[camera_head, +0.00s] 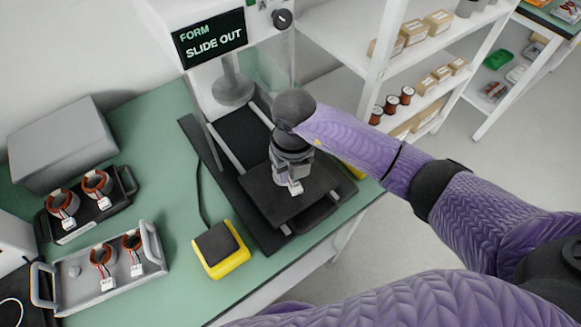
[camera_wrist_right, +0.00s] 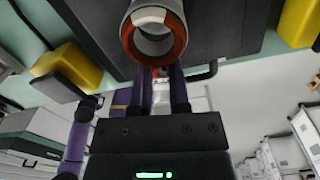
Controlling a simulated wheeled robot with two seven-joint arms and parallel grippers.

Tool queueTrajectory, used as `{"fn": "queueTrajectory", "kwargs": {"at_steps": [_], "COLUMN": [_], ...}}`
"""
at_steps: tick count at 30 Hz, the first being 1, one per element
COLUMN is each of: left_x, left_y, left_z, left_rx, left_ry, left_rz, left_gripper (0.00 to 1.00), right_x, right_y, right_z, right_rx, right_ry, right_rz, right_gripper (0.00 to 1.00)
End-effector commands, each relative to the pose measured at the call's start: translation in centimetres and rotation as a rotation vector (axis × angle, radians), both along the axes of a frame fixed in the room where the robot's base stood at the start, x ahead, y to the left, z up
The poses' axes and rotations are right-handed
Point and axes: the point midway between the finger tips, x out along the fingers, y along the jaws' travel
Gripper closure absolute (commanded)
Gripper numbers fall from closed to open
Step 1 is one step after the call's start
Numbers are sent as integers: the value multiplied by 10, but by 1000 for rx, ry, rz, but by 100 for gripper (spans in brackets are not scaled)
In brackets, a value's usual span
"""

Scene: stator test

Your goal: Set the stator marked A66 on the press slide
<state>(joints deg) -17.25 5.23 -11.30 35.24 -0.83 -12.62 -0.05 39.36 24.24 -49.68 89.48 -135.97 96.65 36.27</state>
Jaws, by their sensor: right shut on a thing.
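My right gripper (camera_head: 291,160) is over the black slide plate (camera_head: 262,198) of the press, which is out. It is shut on a stator with a copper-coloured ring, seen end-on in the right wrist view (camera_wrist_right: 128,38) beyond the fingers (camera_wrist_right: 161,90). In the head view the gripper hides most of this stator; its white tag (camera_head: 295,188) hangs over the plate. The tag's marking is too small to read, and I cannot tell whether the stator touches the plate. My left gripper is not in view.
Two stators (camera_head: 62,205) stand in a dark tray (camera_head: 70,237) and two more (camera_head: 103,257) in a grey tray (camera_head: 85,298). A yellow pedal-like box (camera_head: 222,262) is left of the slide. The press display (camera_head: 210,40) reads "FORM SLIDE OUT". Shelves (camera_head: 340,40) stand behind.

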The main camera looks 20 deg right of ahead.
Motion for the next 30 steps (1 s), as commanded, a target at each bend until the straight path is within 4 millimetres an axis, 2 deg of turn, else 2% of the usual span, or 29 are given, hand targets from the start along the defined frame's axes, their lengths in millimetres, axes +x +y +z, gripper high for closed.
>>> {"fn": "queueTrajectory", "kwargs": {"at_steps": [7, 23, 24, 29, 30], "left_x": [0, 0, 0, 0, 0], "left_y": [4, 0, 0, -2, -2], "left_z": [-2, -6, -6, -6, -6], "left_rx": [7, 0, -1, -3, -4], "left_ry": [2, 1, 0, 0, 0], "left_rz": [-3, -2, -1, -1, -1], "left_gripper": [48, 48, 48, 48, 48], "right_x": [0, 0, 0, 0, 0], "right_y": [0, 0, 0, 0, 0], "right_z": [-4, -10, -10, -10, -10], "right_rx": [0, 0, 0, 0, 0], "right_ry": [0, -1, -1, 0, 0], "right_rz": [0, -1, -1, -1, -1], "right_gripper": [100, 100, 72, 38, 37]}}
